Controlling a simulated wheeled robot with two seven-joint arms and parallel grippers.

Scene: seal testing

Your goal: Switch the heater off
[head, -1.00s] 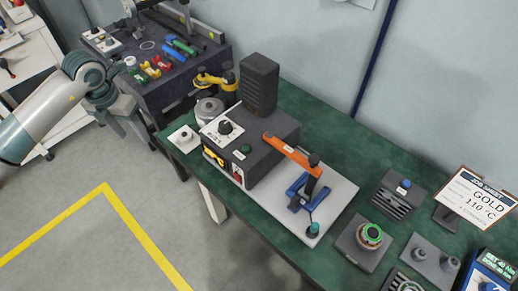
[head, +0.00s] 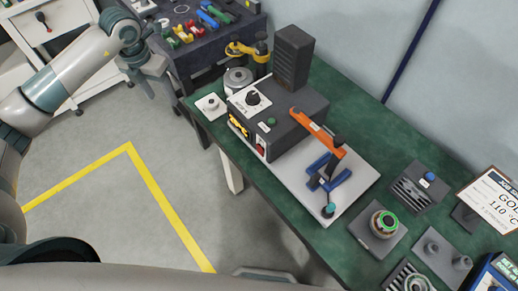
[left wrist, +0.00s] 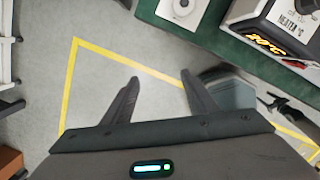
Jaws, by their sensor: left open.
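The heater (head: 290,128) is a dark box on a light base plate on the green bench. Its sloped white panel carries a black knob (head: 252,98). Its front face has a lit orange display (head: 238,126) and a red switch (head: 260,144). In the left wrist view its panel, marked HEATER °C (left wrist: 292,24), and the glowing display (left wrist: 265,43) are at the upper right, cut off by the frame. My left gripper (head: 162,91) is open and empty, left of the bench and apart from the heater; its fingers (left wrist: 160,76) show over the floor. My right gripper is not in view.
An orange lever (head: 318,132) over a blue clamp stands beside the heater. A small white box with a knob (head: 211,105) sits at the bench's left corner. A dark tool cart (head: 190,60) stands behind my left gripper. The floor (head: 90,235) in front is clear.

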